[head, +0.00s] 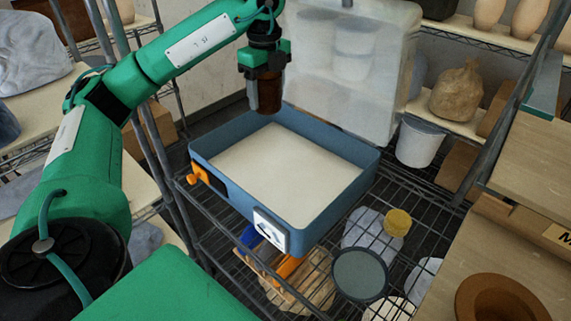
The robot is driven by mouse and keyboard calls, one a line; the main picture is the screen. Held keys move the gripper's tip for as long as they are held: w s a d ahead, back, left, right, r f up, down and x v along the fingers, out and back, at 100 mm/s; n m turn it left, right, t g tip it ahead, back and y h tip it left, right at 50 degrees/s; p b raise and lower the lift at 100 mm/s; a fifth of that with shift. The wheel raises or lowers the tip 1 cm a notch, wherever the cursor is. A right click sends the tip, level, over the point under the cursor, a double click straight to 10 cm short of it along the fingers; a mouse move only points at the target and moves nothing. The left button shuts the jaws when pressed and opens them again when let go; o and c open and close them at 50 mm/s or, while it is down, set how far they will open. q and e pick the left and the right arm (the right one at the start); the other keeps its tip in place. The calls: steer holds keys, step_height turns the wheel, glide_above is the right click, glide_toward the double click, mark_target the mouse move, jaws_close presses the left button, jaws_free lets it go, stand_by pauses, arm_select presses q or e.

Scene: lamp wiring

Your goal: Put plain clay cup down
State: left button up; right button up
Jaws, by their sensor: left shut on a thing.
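My left gripper (264,78) hangs from the green arm that comes in from the left. It is shut on a small brown clay cup (269,96), partly hidden by the fingers. The cup is over the back left part of an open blue box (240,200) with a flat, pale, bare floor (288,165). I cannot tell how far above the floor the cup is, or whether it touches the box rim. My right gripper is not in view.
The box's translucent lid (352,65) stands open at the back. The box sits on a dark wire shelf (412,225), with a white bucket (419,142) to its right. A wooden surface at lower right bears a brown bowl-like piece (500,298).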

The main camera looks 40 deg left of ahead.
arm_select(q)
step_height(320, 180, down, 19)
steer(key=shift+s+r+p, duration=0.1)
steer(key=shift+r+p, duration=0.1)
steer(key=shift+p, duration=0.25)
steer(key=shift+f, duration=0.4)
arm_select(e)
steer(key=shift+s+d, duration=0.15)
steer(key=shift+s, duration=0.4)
